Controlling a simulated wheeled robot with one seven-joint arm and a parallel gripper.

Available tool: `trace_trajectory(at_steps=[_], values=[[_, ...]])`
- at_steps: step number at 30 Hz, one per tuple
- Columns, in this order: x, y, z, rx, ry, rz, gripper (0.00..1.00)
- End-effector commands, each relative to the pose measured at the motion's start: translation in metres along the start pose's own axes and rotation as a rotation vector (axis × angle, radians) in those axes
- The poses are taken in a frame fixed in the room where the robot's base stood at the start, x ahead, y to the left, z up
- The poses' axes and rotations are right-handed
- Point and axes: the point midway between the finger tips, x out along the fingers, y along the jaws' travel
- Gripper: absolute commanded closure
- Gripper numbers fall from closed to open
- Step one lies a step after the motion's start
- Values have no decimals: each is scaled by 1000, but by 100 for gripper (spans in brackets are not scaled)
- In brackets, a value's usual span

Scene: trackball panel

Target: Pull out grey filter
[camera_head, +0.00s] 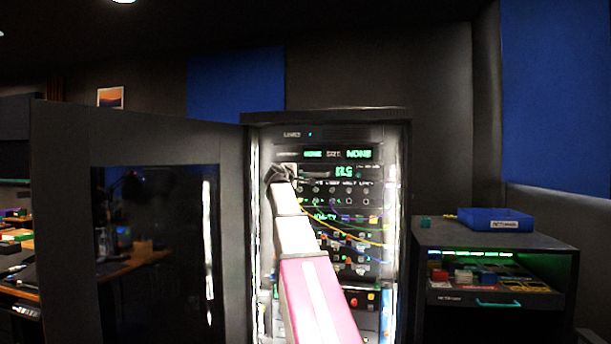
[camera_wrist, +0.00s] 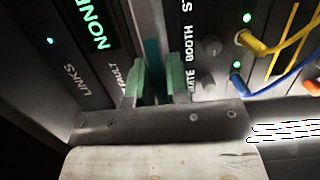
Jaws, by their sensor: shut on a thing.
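My gripper (camera_head: 280,173) is at the upper left of the lit panel inside the open cabinet (camera_head: 397,180). In the wrist view its two green fingers (camera_wrist: 156,78) reach in between the display strip and the panel of knobs. They are shut on a narrow dark piece, which I take to be the grey filter (camera_wrist: 155,90). Most of this piece is hidden by the fingers, so its shape and how deep it sits cannot be told. A teal strip (camera_wrist: 151,52) shows just behind the fingers.
The cabinet door (camera_head: 62,215) stands open to the left. Yellow and blue cables (camera_wrist: 265,50) hang from the panel close to the right of my fingers. A low cabinet (camera_head: 440,238) with a blue tray (camera_head: 495,220) on top stands at the right.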

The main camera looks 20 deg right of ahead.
Motion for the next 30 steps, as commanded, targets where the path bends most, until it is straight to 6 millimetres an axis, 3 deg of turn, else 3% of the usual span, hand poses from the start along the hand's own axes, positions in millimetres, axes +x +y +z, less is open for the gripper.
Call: trace_trajectory(at_steps=[18,30], values=[[-26,0,5,0,0,0,100],[-28,0,6,0,0,0,100]])
